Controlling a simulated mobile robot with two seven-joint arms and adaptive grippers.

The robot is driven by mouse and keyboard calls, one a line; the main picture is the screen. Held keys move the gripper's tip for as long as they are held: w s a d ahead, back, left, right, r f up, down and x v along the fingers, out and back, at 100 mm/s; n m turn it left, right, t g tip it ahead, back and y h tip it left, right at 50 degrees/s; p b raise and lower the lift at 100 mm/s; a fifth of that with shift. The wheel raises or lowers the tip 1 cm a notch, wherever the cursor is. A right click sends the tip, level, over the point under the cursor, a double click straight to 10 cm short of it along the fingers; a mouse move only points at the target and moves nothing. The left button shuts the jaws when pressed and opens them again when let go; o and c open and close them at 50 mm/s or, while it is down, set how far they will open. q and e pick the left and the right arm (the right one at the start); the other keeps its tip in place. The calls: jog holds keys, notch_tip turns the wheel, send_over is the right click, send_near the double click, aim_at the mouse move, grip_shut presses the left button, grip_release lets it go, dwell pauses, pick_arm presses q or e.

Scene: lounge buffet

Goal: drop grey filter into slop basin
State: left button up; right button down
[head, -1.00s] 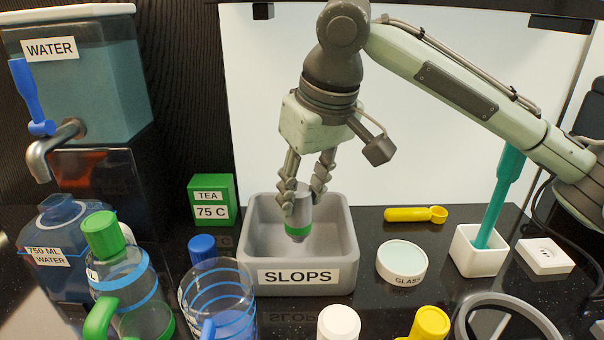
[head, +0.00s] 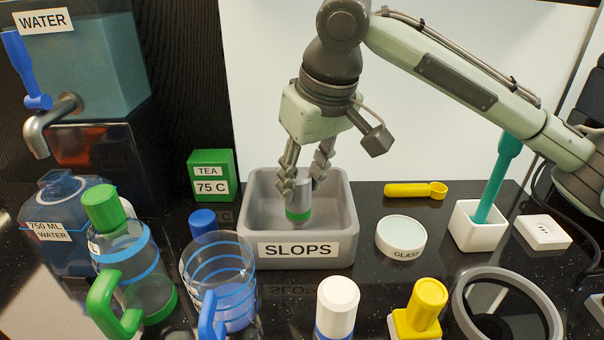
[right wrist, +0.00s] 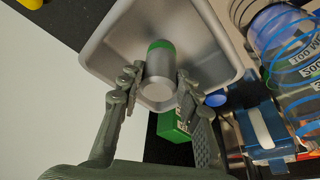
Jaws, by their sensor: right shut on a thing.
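The grey filter (head: 298,203) is a small grey cylinder with a green band at its lower end. My right gripper (head: 304,188) is shut on it and holds it upright, inside the outline of the slop basin. The slop basin (head: 340,222) is a grey open box with a SLOPS label on its front. In the right wrist view the filter (right wrist: 160,82) sits between the two fingers of my right gripper (right wrist: 158,88), over the basin (right wrist: 112,42). I cannot tell whether the filter touches the basin floor. My left gripper is out of view.
A green tea box (head: 210,174) stands left of the basin. Clear jugs with blue (head: 222,285) and green (head: 125,262) parts stand at front left. A round white GLASS dish (head: 401,237), a yellow scoop (head: 415,190) and a white holder (head: 478,228) are to the right.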

jog(key=shift+f, duration=0.25)
jog(key=c, duration=1)
grip_release()
jog(key=v, duration=1.2)
jog(key=shift+f, duration=0.1)
